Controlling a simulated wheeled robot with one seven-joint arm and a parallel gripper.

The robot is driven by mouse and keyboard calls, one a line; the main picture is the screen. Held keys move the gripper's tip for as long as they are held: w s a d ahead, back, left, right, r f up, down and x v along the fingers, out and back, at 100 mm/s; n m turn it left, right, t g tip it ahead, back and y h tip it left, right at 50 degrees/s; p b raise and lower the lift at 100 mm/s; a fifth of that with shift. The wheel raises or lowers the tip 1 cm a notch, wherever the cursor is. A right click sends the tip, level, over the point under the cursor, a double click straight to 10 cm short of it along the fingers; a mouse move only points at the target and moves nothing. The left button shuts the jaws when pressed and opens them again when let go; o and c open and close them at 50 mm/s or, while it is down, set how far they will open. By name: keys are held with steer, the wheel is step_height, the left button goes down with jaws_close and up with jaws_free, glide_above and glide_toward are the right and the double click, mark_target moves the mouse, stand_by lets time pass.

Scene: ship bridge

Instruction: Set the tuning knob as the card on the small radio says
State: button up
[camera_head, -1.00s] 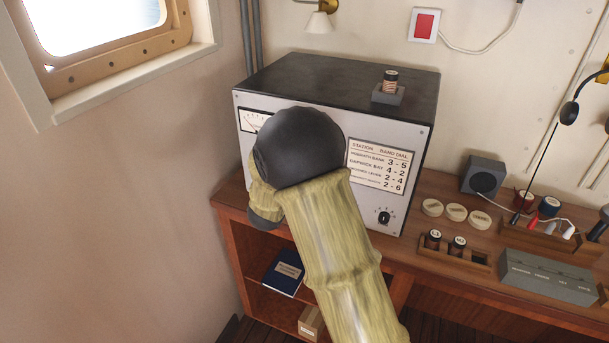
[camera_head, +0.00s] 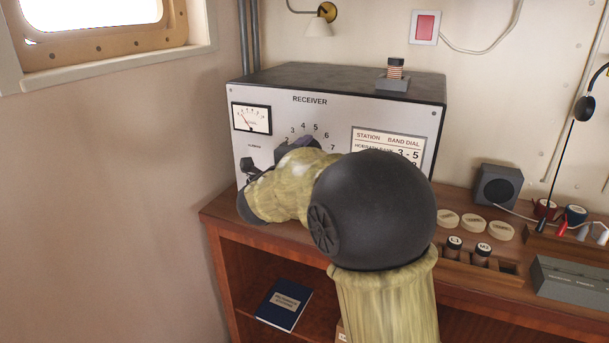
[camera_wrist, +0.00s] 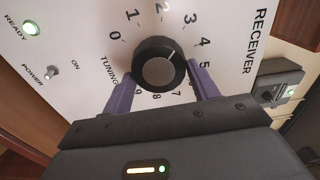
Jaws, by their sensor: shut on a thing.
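The tuning knob (camera_wrist: 160,65) is round and black, with a white pointer line, on the pale receiver face in the wrist view. Its line points roughly at 3, slightly toward 4, on the printed scale. My gripper (camera_wrist: 160,72) has its purple fingers on opposite sides of the knob, shut on it. In the head view my arm hides most of the knob; the scale numbers show on the receiver (camera_head: 340,105). A card (camera_head: 385,138) headed "STATION BAND DIAL" is on the receiver's right; my arm covers its lower rows. I cannot identify a separate small radio.
A coil (camera_head: 395,68) stands in a grey block on the receiver's top. A grey speaker-like box (camera_head: 497,185), several pale discs and a wooden rack (camera_head: 490,270) with two coils stand on the desk at right. A blue book (camera_head: 284,305) lies on the shelf below.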

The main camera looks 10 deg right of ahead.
steer(key=m+b, duration=0.2)
steer(key=b, duration=0.2)
steer(key=f+m+b, duration=0.1)
steer(key=m+b, duration=0.2)
steer(key=b, duration=0.1)
steer(key=shift+f, duration=0.1)
steer(key=m+b, duration=0.4)
steer(key=b, duration=0.2)
steer(key=shift+a+m, duration=0.1)
steer(key=shift+m, duration=0.3)
steer(key=shift+w+a+m+b, duration=0.1)
steer(key=shift+m+b, duration=2)
steer(key=shift+b, duration=0.05)
steer(key=shift+w+a+m+b, duration=0.1)
steer(key=shift+m+b, duration=2)
steer(key=shift+b, duration=0.05)
steer(key=shift+r, duration=0.2)
steer(key=o, duration=1)
steer(key=shift+c, duration=0.2)
